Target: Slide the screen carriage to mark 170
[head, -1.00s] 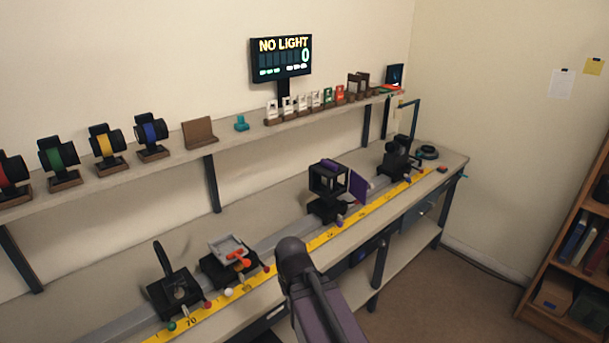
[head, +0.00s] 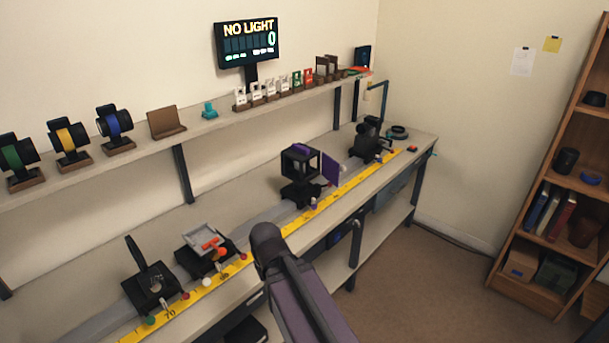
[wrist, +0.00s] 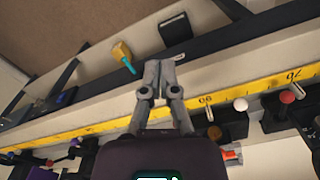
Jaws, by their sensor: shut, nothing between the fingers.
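Several black carriages stand on the rail along the yellow scale (head: 235,268). The leftmost carriage (head: 150,288) has an upright dark plate. Beside it is a carriage with a tilted grey frame (head: 203,240) and orange parts. Further right stands a carriage with a black cube frame (head: 300,165) and a purple plate (head: 331,168). I cannot tell for sure which is the screen carriage; mark 170 is not readable. My gripper (wrist: 154,68) is shut and empty, over the bench's front side in the wrist view; it touches no carriage knob there. The head view does not show its fingers.
A dark lamp-like unit (head: 370,140) stands at the rail's far end. A shelf (head: 225,122) with mounted parts runs above, under a display (head: 247,43) reading NO LIGHT. A brass-coloured knob (wrist: 121,50) is near my fingers. Open floor (head: 400,285) lies before the bookcase (head: 545,255).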

